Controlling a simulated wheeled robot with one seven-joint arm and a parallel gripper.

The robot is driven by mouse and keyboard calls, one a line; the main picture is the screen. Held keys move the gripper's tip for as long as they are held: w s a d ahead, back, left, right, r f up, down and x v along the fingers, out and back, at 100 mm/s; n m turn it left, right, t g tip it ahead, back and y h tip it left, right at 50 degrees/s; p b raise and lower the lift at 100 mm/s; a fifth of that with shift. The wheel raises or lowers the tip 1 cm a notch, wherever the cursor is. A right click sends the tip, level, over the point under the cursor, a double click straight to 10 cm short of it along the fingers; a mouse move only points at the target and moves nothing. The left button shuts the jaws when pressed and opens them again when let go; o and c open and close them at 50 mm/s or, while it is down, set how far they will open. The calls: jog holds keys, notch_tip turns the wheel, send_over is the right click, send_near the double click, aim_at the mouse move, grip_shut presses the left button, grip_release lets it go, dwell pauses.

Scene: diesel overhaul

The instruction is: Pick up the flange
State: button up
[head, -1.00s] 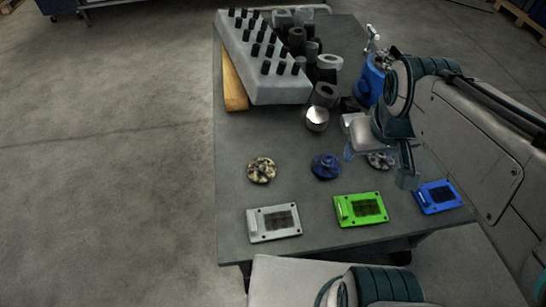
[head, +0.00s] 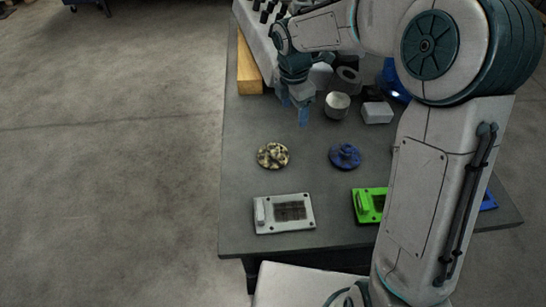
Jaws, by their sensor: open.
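Two round, flange-like parts with raised hubs lie on the dark table: a mottled cream-and-black one (head: 273,156) at left and a blue one (head: 345,156) to its right. Which of them the task's flange is, I cannot tell. My gripper (head: 294,107) is open and empty, its fingers pointing down. It hangs above the table, further back than both round parts and roughly between them sideways. A third, greyish round part seen earlier on the right is hidden behind my arm.
Along the dark table's (head: 235,215) front lie a grey plate (head: 268,224), a green plate (head: 362,203) and a mostly hidden blue plate (head: 488,201). A metal cylinder (head: 337,106), a pale block (head: 377,113) and a wooden beam (head: 246,68) stand behind. The table's left strip is clear.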

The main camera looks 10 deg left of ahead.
aim_at(273, 147)
jog(key=w+a+f+n, duration=0.1)
jog(key=a+f, duration=0.1)
jog(key=f, duration=0.5)
jog(key=a+f+n+b, duration=0.1)
jog(key=a+f+n, duration=0.1)
jog(key=f, duration=0.5)
jog(key=w+a+f+n+b, duration=0.1)
jog(key=a+f+n, duration=0.1)
jog(key=f, duration=0.5)
jog(key=shift+w+f+g+y, duration=0.1)
jog(key=shift+w+g+y, duration=0.2)
jog(key=shift+g, duration=0.1)
jog(key=c, duration=1.4)
